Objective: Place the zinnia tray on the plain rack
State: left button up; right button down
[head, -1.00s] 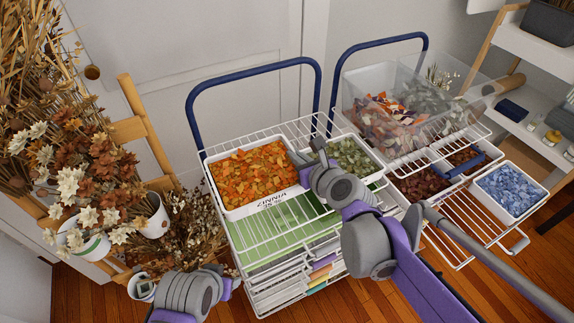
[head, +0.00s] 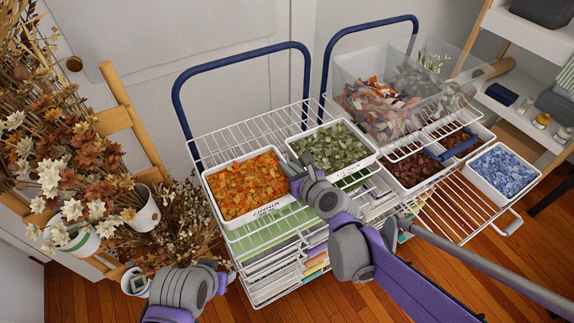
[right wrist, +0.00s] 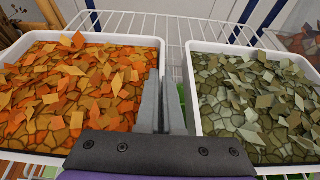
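The zinnia tray (head: 262,211) is a white tray of orange petals, its label facing front. It sits on the left wire cart's upper level and fills the left of the right wrist view (right wrist: 160,50). My right gripper (head: 291,166) is at its right side. In the right wrist view the fingers (right wrist: 162,105) are close together, with the tray's right wall running between them; they look shut on it. The lower contact is hidden. My left arm shows at the bottom, its fingers out of sight. I cannot tell which rack is the plain one; a pulled-out wire rack (head: 478,224) is at right.
A green-petal tray (head: 371,157) stands close right of the zinnia tray. A dark red tray (head: 418,189) and a blue tray (head: 537,176) are farther right. A clear bin (head: 345,68) stands behind. Bare wire rack (head: 228,145) shows behind the zinnia tray. Dried flowers crowd the left.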

jog(key=c, duration=1.1)
grip_release()
jog(key=shift+r, duration=0.1)
jog(key=p+v, duration=0.2)
jog(key=v, duration=1)
jog(key=s+d+f+n+g+h, duration=0.2)
jog(key=s+d+n, duration=0.3)
jog(key=n, duration=0.4)
jog(key=s+d+f+n+g+h, duration=0.2)
jog(key=s+d+f+n, duration=0.3)
jog(key=n, duration=0.5)
jog(key=s+d+f+n+g+h, duration=0.2)
jog(key=s+d+n, duration=0.4)
jog(key=n, duration=0.4)
jog(key=shift+s+d+f+h, duration=0.15)
jog(key=shift+s+f+h, duration=0.55)
jog(key=shift+f, duration=0.1)
